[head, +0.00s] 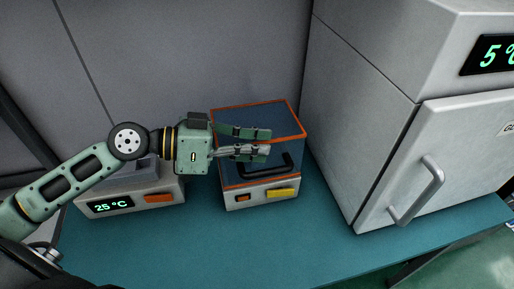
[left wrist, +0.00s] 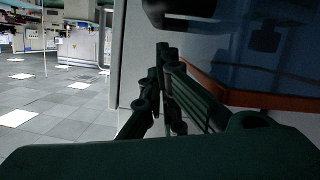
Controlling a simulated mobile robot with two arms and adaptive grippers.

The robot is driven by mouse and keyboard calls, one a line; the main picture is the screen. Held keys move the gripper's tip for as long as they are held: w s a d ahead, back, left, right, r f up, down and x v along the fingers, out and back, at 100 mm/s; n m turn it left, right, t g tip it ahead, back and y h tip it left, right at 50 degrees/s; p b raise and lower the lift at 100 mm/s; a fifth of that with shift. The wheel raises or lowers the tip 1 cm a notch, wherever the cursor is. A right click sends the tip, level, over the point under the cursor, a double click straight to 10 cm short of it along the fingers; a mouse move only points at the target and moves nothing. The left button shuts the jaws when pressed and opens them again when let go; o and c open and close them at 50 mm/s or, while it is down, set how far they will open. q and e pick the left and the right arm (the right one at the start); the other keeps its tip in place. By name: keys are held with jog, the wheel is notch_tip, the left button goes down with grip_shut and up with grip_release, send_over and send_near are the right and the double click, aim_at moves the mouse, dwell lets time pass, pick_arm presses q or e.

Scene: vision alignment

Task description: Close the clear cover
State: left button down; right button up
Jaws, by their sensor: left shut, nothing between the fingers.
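The clear cover (head: 287,148) is a see-through box shape with orange edges and a black handle (head: 268,167) low on its front. It sits over a light grey device base (head: 262,200); its lower front edge lies close along the base, and I cannot tell if a gap is left. My left gripper (head: 268,142) is shut and empty, reaching from the left across the cover's front and top, hiding part of it. Contact is unclear. In the left wrist view the fingers (left wrist: 165,75) are beside the cover's orange edge (left wrist: 245,99) and bluish clear panel (left wrist: 275,60).
A grey device with a 25 °C display (head: 110,205) stands left, under my left arm. A large grey cabinet (head: 400,150) with a door handle stands right of the covered device. A grey wall is behind. The teal bench front (head: 230,250) is clear.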

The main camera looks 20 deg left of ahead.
pick_arm(q)
jog(key=shift+s+d+f, duration=0.1)
jog(key=shift+s+f, duration=0.1)
jog(key=shift+f, duration=0.6)
pick_arm(e)
jog(key=shift+s+r, duration=0.2)
jog(key=shift+s, duration=0.2)
pick_arm(q)
jog(key=shift+f, duration=0.1)
pick_arm(e)
jog(key=shift+f, duration=0.1)
